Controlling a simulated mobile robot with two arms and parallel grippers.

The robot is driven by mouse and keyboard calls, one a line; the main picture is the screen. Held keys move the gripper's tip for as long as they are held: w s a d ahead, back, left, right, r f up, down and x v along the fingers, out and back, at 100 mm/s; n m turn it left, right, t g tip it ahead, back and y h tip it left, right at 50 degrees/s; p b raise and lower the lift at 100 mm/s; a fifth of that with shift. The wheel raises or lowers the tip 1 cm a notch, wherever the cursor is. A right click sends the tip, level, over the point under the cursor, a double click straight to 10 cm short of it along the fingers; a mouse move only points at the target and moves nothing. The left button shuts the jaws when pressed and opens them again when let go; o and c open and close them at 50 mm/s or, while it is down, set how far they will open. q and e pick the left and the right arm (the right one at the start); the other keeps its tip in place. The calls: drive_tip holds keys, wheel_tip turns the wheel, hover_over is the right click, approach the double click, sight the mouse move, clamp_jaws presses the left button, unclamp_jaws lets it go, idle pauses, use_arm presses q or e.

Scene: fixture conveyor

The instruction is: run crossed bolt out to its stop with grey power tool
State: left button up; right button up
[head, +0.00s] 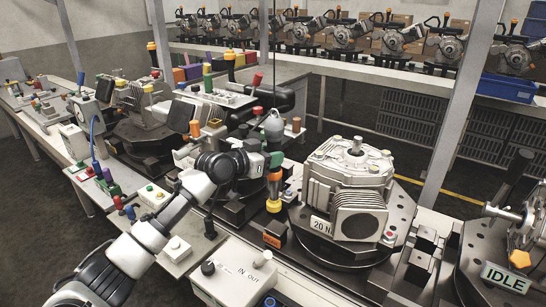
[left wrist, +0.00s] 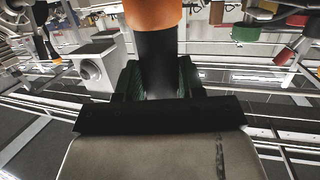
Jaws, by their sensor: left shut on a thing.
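My left gripper (head: 262,160) is shut on an upright tool, which looks like the grey power tool (head: 273,126). The tool has a grey top on a thin hanging cable and an orange lower part (head: 274,190). In the left wrist view, a black grip (left wrist: 156,62) with an orange collar (left wrist: 153,12) sits between my green finger pads (left wrist: 156,84). The tool is left of the grey metal housing (head: 347,180), apart from it. The housing has several bolts on top; I cannot tell which one is crossed. My right gripper is not in view.
The housing sits on a dark round plate (head: 402,215) by a "20 N" sign (head: 321,226). A control box (head: 235,272) stands in front. An "IDLE" sign (head: 505,278) marks a fixture at right. Crowded benches lie behind left; blue crates (head: 507,88) stand behind right.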

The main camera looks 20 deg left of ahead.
sight(268, 123)
use_arm(q)
clamp_jaws()
drive_tip(key=shift+r, duration=0.2)
drive_tip(key=shift+r+p, duration=3.15)
drive_tip(key=shift+r, duration=1.2)
